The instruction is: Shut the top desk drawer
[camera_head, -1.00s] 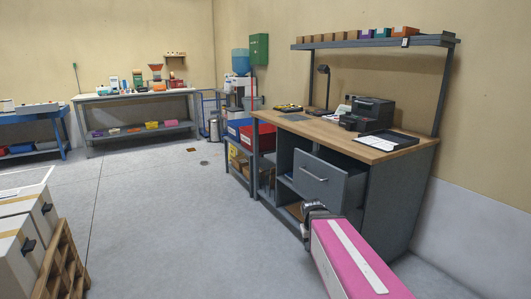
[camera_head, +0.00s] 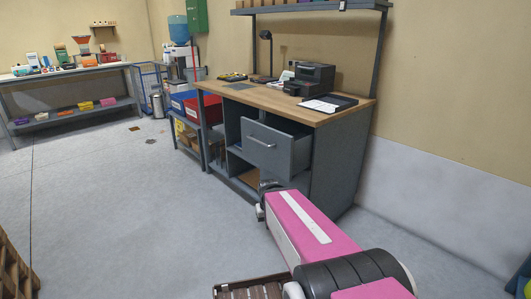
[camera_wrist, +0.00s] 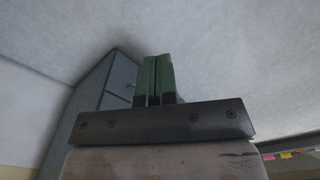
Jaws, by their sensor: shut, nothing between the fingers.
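The top desk drawer (camera_head: 268,150) is grey with a bar handle and stands pulled out from the front of the grey desk with a wooden top (camera_head: 260,97). My gripper (camera_wrist: 155,62) shows in the wrist view with its two green fingers shut together and nothing between them. A grey desk side and fronts (camera_wrist: 121,78) show tilted behind the fingers in the wrist view.
A black printer (camera_head: 312,77) and a paper tray (camera_head: 328,103) stand on the desktop under a shelf (camera_head: 310,8). Red (camera_head: 206,108) and blue bins sit on a rack left of the desk. A wooden pallet (camera_head: 15,275) is at lower left.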

